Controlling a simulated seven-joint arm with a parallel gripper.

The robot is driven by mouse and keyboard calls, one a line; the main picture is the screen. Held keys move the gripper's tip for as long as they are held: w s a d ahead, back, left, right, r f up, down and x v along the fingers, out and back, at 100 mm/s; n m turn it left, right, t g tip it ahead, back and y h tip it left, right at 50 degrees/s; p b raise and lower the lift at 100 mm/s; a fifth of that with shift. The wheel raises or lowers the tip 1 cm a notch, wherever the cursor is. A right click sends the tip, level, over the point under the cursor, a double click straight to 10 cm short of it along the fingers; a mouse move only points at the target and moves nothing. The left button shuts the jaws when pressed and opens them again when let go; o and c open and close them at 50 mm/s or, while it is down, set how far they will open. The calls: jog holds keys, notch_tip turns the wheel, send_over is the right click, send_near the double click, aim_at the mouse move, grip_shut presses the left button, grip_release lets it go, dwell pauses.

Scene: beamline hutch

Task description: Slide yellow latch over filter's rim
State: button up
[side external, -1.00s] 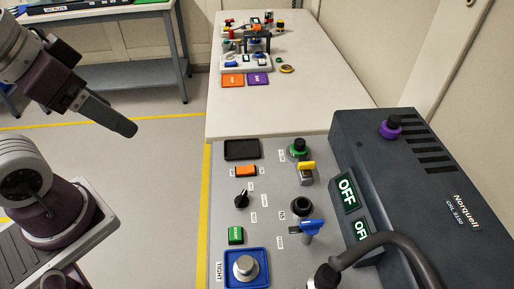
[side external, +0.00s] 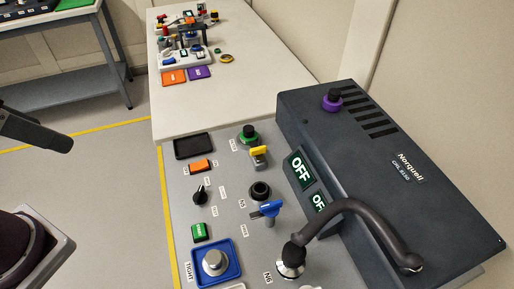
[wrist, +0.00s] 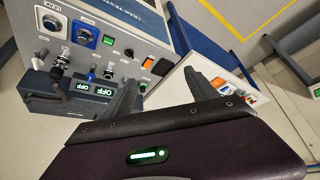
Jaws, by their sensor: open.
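My gripper (wrist: 160,78) is open and empty in the wrist view, its two dark fingers spread apart. In the side external view only part of my gripper (side external: 35,132) shows at the left edge, over the floor and away from the panel. A yellow handle (side external: 258,151) stands on the grey panel, just in front of a green-collared black knob (side external: 249,135). A small yellow-and-dark ring (side external: 227,58) lies on the white table. I cannot tell which yellow part is the latch. I cannot make out the filter or its rim among the small far fixtures (side external: 187,45).
The grey control panel (side external: 222,180) carries several knobs, buttons and a blue lever (side external: 268,209). A dark Norquell box (side external: 385,165) with a thick curved hose (side external: 370,215) stands right of it. The white table (side external: 215,100) is clear at its near end.

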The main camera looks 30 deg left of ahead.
dwell(0.4)
jog(key=shift+w+r, duration=0.1)
jog(key=shift+w, duration=0.05)
jog(key=c, duration=0.4)
jog(key=shift+m+g, duration=0.5)
jog(key=shift+m, duration=0.3)
jog(key=w, duration=0.2)
jog(key=w+d+r, duration=0.1)
jog(key=w, duration=0.1)
jog(key=w+r, duration=0.1)
jog(key=shift+w+d+r, duration=0.25)
jog(key=shift+w, duration=0.15)
jog(key=c, duration=0.4)
jog(key=m+g, duration=0.5)
jog(key=m, duration=0.2)
send_over(258, 148)
notch_tip(258, 148, down, 19)
jog(key=shift+r, duration=0.1)
notch_tip(258, 148, down, 7)
jog(key=shift+r, duration=0.1)
grip_shut()
